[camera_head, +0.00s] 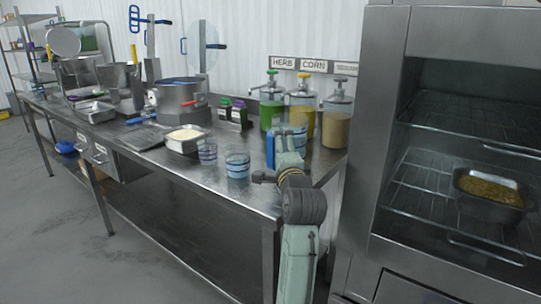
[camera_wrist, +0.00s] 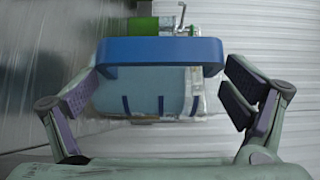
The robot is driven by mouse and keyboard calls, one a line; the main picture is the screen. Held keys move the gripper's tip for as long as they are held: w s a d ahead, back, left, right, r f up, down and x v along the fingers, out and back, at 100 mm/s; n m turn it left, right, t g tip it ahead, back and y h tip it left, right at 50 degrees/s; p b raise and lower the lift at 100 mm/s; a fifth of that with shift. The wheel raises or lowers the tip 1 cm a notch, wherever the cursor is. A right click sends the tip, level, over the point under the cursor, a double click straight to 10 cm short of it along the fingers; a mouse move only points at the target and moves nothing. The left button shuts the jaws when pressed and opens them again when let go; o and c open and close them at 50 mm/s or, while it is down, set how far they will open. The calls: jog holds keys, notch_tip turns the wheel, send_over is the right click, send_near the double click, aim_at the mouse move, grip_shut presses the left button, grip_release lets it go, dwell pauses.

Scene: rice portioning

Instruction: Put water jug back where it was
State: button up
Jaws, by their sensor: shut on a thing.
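The water jug (camera_head: 296,137) is at the right end of the steel table, with its blue handle towards my arm. In the wrist view the jug's pale blue, clear body (camera_wrist: 150,95) shows behind and below its wide blue handle (camera_wrist: 160,52). In the head view my gripper (camera_head: 284,162) is at the table's right front corner, partly hidden by my own arm. I cannot tell whether the jug's base touches the table.
Two blue-tinted cups (camera_head: 237,164) (camera_head: 207,153) stand left of the jug near the front edge. A rice-filled pan (camera_head: 184,146) is further left. Lidded dispensers (camera_head: 303,112) stand behind the jug. A steel oven cabinet (camera_head: 372,130) rises close on the right.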

jog(key=shift+w+d+f+p, duration=0.1)
jog(key=shift+w+f+p, duration=0.1)
jog(key=shift+f, duration=0.35)
jog(key=shift+w+d+f+p, duration=0.15)
jog(key=shift+f+p, duration=0.05)
jog(key=shift+f, duration=0.3)
jog(key=shift+w+d+f+p, duration=0.1)
jog(key=shift+w+f+p, duration=0.1)
jog(key=shift+f, duration=0.5)
jog(key=o, duration=1.6)
jog(key=shift+f, duration=0.15)
jog(key=shift+s, duration=0.1)
jog(key=s+d+b, duration=0.1)
jog(key=s+b, duration=0.1)
jog(key=s, duration=0.9)
jog(key=shift+s+d+b, duration=0.35)
jog(key=shift+d, duration=0.05)
